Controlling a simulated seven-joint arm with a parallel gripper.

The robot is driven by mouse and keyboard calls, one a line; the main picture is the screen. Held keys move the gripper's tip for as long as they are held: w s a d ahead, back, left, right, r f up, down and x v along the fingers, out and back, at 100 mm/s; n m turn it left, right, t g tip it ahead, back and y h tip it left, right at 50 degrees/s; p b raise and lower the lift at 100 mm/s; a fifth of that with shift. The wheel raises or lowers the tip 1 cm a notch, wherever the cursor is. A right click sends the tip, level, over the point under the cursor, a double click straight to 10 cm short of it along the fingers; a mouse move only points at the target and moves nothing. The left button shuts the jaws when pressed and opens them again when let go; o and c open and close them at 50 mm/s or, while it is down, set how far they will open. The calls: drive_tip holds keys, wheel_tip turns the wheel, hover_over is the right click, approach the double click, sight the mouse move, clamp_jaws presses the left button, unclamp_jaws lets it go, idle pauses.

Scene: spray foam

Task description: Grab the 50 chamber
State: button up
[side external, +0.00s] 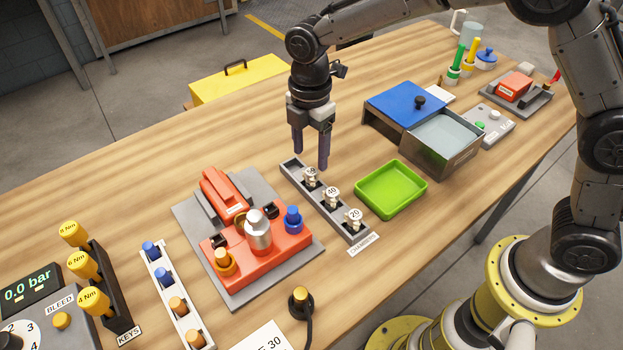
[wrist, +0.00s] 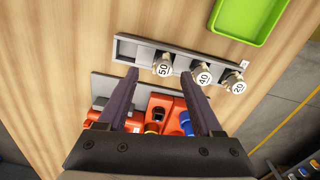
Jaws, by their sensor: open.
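A grey chambers rack (side external: 330,210) on the table holds three small metal chambers with round white number tops. The 50 chamber (side external: 311,176) sits toward the rack's far end, then the 40 chamber (side external: 332,195) and the 20 chamber (side external: 354,218). In the wrist view the 50 chamber (wrist: 163,67) shows ahead of and between the fingers, with the 40 chamber (wrist: 202,76) by the right fingertip. My gripper (side external: 311,160) is open and empty, pointing down above the rack's far end, close to the 50 chamber. Any contact cannot be told.
An orange spray foam device (side external: 265,250) on a grey plate stands left of the rack. A green tray (side external: 391,189) lies to its right, with a blue-lidded metal box (side external: 405,103) behind. A rack with blue and orange caps (side external: 170,290) stands at front left.

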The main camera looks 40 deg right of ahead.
sight(311, 171)
drive_tip(key=shift+s+a+f, duration=0.1)
drive_tip(key=shift+s+f, duration=0.1)
drive_tip(key=shift+f, duration=1.2)
drive_tip(key=shift+s+f, duration=0.15)
drive_tip(key=shift+f, duration=1.25)
clamp_jaws()
